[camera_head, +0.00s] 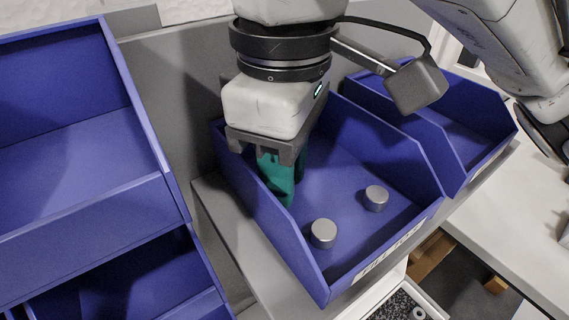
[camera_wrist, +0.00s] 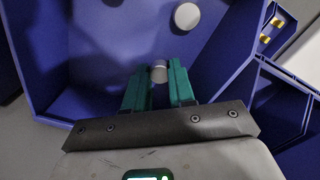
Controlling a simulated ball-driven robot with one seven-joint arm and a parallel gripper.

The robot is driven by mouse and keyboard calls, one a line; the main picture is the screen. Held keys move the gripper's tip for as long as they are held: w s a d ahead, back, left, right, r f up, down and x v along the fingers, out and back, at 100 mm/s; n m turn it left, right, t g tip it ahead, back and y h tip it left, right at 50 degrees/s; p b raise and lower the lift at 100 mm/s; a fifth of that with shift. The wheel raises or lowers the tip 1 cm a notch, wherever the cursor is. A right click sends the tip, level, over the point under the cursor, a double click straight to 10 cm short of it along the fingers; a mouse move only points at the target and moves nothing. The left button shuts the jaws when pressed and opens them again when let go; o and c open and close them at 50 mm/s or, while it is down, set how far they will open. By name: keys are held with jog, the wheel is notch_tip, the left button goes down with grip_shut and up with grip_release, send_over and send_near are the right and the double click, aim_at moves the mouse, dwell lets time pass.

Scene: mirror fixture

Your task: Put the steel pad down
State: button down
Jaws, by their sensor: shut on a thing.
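My gripper (camera_head: 283,192) has green fingers and points down into a blue bin (camera_head: 345,262), near its left wall. In the wrist view my gripper (camera_wrist: 159,80) is shut on a small round steel pad (camera_wrist: 159,72), held between the fingertips. That pad is hidden behind the fingers in the head view. Two more steel pads lie apart on the bin floor: one nearer the front (camera_head: 323,233) and one to the right (camera_head: 376,198). The wrist view shows one loose pad (camera_wrist: 187,16) clearly. I cannot tell whether the held pad touches the bin floor.
The bin's side walls rise close around my gripper. Another blue bin (camera_head: 480,150) stands to the right, and blue bins (camera_head: 85,215) stand to the left. The bin floor between the loose pads and the back is clear. A white label (camera_head: 390,250) is on the front wall.

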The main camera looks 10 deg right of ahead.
jog(key=shift+f, duration=0.3)
jog(key=c, duration=1.2)
grip_release()
jog(key=shift+r, duration=0.1)
notch_tip(320, 180, up, 12)
jog(key=shift+r, duration=0.15)
